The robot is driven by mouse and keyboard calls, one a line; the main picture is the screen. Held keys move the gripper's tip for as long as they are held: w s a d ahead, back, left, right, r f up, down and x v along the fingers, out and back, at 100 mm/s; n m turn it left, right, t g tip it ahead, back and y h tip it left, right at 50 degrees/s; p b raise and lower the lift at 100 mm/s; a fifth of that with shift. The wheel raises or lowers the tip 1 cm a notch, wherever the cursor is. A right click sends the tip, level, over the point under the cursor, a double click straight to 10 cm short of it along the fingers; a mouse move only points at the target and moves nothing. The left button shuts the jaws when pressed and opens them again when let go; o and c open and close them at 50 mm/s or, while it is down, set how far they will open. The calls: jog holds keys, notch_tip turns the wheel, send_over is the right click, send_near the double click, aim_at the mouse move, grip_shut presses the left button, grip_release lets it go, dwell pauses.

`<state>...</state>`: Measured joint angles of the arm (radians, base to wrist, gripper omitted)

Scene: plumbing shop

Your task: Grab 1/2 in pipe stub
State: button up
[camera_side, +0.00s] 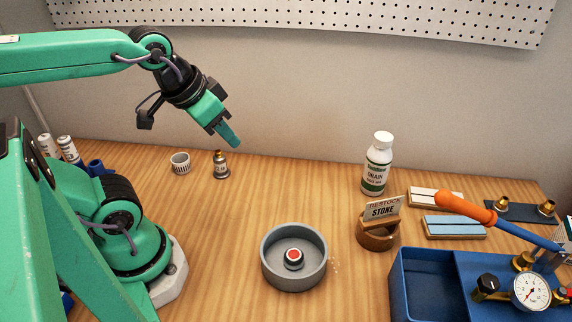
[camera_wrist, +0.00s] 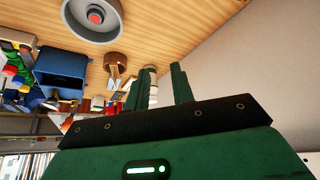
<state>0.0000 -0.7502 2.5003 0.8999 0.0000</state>
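I cannot pick out a part that is clearly the 1/2 in pipe stub. A short dark, pale-collared piece with a red centre (camera_side: 293,258) sits inside a round grey dish (camera_side: 268,268). The dish also shows at the top of the wrist view (camera_wrist: 68,20), with the red centre (camera_wrist: 95,17) in it. A small brass-and-dark fitting (camera_side: 221,168) stands upright at the back left. My gripper (camera_side: 231,138) is raised above the table near the back wall. In the wrist view its two green fingers (camera_wrist: 162,85) are apart with nothing held between them.
A slotted white cup (camera_side: 181,164) stands beside the fitting. A white bottle (camera_side: 377,165) and a wooden holder with a sign (camera_side: 378,237) stand right of centre. A blue bin (camera_side: 420,285), an orange-handled tool (camera_side: 465,207) and a gauge (camera_side: 531,292) crowd the right.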

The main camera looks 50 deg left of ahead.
jog(key=o, duration=0.8)
jog(key=shift+c, duration=0.2)
jog(key=shift+w+a, duration=0.1)
jog(key=g, duration=0.5)
send_near(218, 151)
jog(key=f, duration=0.5)
jog(key=shift+w+d+f, duration=0.15)
jog(key=shift+w+d, duration=0.1)
jog(key=shift+d, duration=0.1)
jog(key=shift+a+f+g, duration=0.3)
jog(key=shift+a+f, duration=0.05)
jog(key=shift+f, duration=1.35)
jog(key=shift+f, duration=0.1)
